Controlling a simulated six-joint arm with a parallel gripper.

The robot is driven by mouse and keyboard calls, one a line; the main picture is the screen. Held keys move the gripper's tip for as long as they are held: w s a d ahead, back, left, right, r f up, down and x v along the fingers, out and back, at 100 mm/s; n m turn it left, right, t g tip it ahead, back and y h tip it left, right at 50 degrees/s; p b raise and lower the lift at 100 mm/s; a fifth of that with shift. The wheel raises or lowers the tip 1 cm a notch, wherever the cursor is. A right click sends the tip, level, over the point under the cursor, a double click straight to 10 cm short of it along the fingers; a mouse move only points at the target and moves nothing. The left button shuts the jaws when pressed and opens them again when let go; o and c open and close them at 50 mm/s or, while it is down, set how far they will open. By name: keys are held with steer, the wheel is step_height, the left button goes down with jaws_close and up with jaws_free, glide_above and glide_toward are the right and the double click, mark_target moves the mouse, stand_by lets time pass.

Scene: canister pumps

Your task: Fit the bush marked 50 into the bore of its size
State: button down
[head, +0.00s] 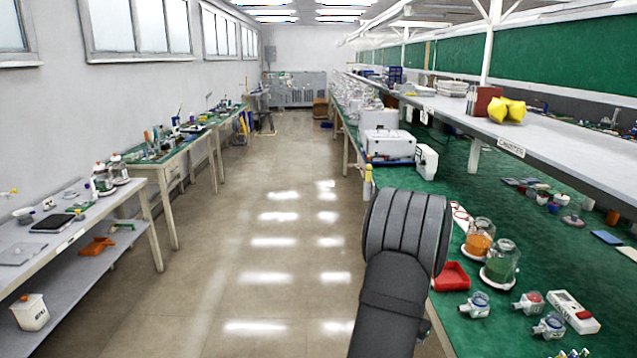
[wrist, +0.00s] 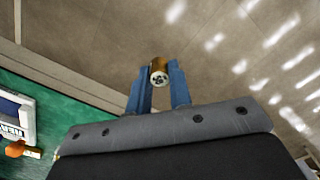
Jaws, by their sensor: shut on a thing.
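In the wrist view, my gripper (wrist: 158,82) has two blue fingers closed on a short brass-coloured cylinder (wrist: 158,71), which seems to be a bush. Its near end face is pale with dark spots. I cannot read a number on it. Bare floor lies behind it in that view, so it is held clear of any surface. In the head view my dark arm hides the gripper and the bush. I cannot make out the bore in either view.
The aisle floor (head: 270,300) is clear.

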steer(key=a+f+n, duration=0.2)
steer(key=a+n, duration=0.2)
steer(key=a, duration=0.7)
steer(key=a+f+n, duration=0.2)
steer(key=a+n, duration=0.2)
steer(key=a, duration=0.8)
steer(key=shift+s+a, duration=0.2)
steer(key=shift+s, duration=0.15)
steer(key=shift+f, duration=0.1)
